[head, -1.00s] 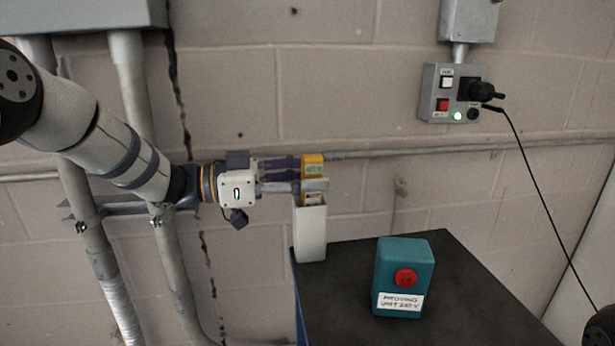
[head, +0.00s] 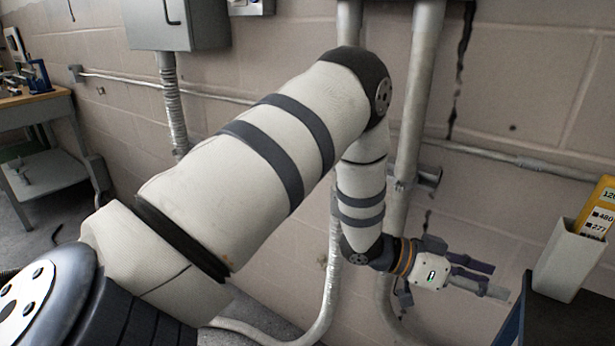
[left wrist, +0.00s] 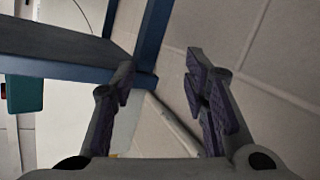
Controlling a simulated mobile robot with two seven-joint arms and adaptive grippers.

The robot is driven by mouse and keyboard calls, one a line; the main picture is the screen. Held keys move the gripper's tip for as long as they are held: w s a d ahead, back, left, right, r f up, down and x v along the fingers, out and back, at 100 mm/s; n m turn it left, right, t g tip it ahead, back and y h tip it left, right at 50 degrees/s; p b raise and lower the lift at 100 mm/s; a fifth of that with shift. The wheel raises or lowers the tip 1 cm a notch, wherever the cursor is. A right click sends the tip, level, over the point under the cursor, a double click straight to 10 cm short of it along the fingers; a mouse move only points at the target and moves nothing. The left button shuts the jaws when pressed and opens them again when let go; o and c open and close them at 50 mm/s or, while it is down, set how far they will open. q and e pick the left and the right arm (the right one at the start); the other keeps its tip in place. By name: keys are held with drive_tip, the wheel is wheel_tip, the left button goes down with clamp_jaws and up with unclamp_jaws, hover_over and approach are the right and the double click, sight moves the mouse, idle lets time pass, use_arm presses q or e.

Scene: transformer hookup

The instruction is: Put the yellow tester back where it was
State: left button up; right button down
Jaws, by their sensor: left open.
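The yellow tester (head: 598,210) stands in the white holder (head: 568,262) at the right edge of the head view. It leans slightly, its top shows labels, and its lower part is hidden inside the holder. My left gripper (head: 496,281) is to the left of the holder, apart from it and empty. Its fingers also show spread open in the left wrist view (left wrist: 160,75), with nothing held between them. I cannot make out the tester in the left wrist view. My right gripper is not in view.
The holder stands on a dark table top (head: 560,322), at its left edge. A teal box (left wrist: 25,94) shows at the left of the left wrist view. Conduits (head: 412,110) run down the wall behind my left arm. A workbench (head: 35,105) stands far left.

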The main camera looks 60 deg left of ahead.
use_arm(q)
drive_tip(key=s+f+n+g+y, duration=0.4)
drive_tip(key=s+f+y, duration=0.2)
drive_tip(key=s+f, duration=1)
drive_tip(key=s+a+f+n+g+y, duration=0.1)
drive_tip(key=s+f+g, duration=0.25)
drive_tip(key=s, duration=0.45)
drive_tip(key=s+f+g+y, duration=0.2)
drive_tip(key=s+f, duration=0.3)
drive_tip(key=s, duration=0.4)
drive_tip(key=s+a+r+g+y+p, duration=0.1)
drive_tip(key=s+a+r+g, duration=0.1)
drive_tip(key=s, duration=0.9)
drive_tip(key=shift+s+r+g, duration=0.3)
drive_tip(key=shift+r+g, duration=0.55)
drive_tip(key=shift+g, duration=0.2)
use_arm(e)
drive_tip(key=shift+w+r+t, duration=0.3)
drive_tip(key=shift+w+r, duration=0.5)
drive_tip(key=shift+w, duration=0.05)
